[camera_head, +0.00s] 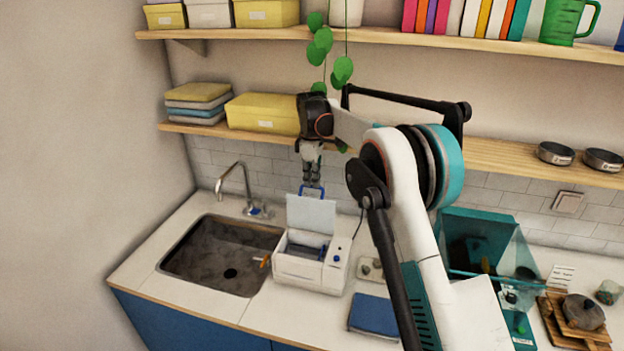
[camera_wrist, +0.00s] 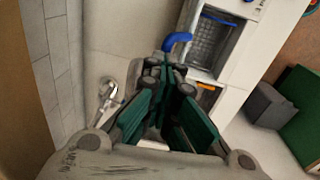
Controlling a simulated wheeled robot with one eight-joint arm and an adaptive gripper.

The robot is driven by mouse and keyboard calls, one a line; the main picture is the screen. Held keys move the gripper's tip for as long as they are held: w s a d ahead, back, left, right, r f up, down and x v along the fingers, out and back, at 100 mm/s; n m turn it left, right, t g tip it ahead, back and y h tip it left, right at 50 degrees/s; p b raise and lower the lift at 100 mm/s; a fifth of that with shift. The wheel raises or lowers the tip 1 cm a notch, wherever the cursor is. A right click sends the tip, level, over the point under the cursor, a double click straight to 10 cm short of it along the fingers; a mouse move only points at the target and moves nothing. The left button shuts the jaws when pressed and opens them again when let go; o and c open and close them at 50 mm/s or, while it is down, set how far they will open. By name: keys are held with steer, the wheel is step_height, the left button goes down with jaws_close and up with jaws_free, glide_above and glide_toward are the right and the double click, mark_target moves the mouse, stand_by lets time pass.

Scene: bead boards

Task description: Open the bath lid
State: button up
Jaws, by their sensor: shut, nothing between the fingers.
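The bath (camera_head: 312,271) is a white box on the counter, right of the sink. Its pale lid (camera_head: 311,214) stands raised and nearly upright at the back of the box, so the inside shows. A blue handle (camera_head: 312,188) is on the lid's top edge. My gripper (camera_head: 312,179) points down just above the handle, shut and empty. In the wrist view the closed fingertips (camera_wrist: 168,66) are beside the blue handle (camera_wrist: 177,40); I cannot tell whether they touch it. A blue wire basket (camera_wrist: 214,42) shows inside the open bath.
The sink (camera_head: 222,255) with its tap (camera_head: 235,185) lies left of the bath. A dark blue flat box (camera_head: 374,315) lies to its right, and a teal clear-sided case (camera_head: 480,245) stands farther right. A shelf with yellow boxes (camera_head: 263,113) and a hanging plant (camera_head: 320,45) are close to my arm.

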steer(key=o, duration=0.4)
steer(key=shift+s+d+f, duration=0.1)
steer(key=shift+d+f, duration=0.1)
steer(key=shift+f, duration=0.35)
steer(key=shift+s+d+f, duration=0.1)
steer(key=shift+d+f, duration=0.05)
steer(key=shift+f, duration=0.35)
steer(key=shift+o, duration=0.9)
steer(key=shift+w+f, duration=0.15)
steer(key=shift+w, duration=0.3)
steer(key=shift+w+a, duration=0.1)
